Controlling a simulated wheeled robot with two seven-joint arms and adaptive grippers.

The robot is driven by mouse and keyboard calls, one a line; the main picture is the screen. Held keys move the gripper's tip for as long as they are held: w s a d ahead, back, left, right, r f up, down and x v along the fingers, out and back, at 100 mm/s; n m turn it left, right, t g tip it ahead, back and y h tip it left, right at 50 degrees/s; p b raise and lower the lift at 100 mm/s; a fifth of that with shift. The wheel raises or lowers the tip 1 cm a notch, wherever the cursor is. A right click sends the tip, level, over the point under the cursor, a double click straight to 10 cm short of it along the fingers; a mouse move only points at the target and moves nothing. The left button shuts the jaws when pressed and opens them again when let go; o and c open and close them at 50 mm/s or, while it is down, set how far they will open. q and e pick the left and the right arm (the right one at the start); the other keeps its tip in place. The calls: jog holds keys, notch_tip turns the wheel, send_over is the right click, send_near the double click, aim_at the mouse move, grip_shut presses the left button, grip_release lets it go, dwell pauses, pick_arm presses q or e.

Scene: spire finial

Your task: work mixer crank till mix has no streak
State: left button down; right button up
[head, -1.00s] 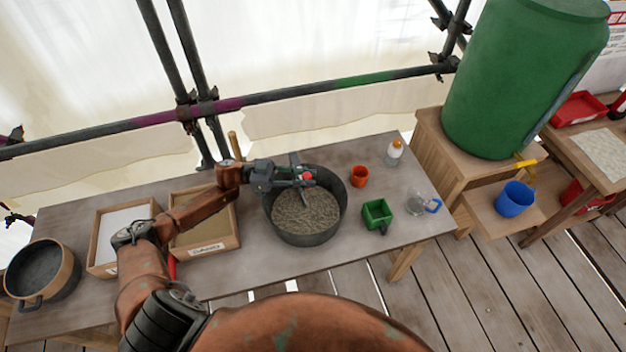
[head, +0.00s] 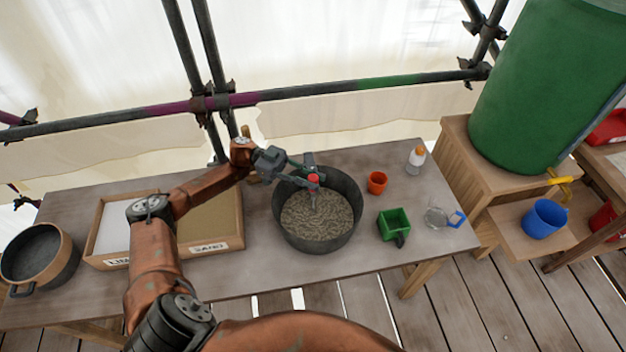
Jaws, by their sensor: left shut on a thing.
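The mixer is a round dark metal tub (head: 349,234) on the table. A grey-beige mix (head: 312,222) lies in it, with a rough, lumpy surface; I cannot tell for sure whether streaks remain in it. My left gripper (head: 307,178) reaches in from the left over the tub's rim and is shut on the crank at the knob. The fingers partly hide the crank. My right gripper is not in view.
A box labelled sand (head: 238,247) and a lime box (head: 92,258) stand left of the tub, with a dark pot (head: 62,262) beyond.

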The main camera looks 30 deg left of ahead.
pick_arm(q)
jog(key=c, duration=1.7)
grip_release()
jog(key=shift+o, duration=0.2)
jog(key=a, duration=1.2)
jog(key=shift+s, duration=0.25)
jog(key=shift+c, duration=0.3)
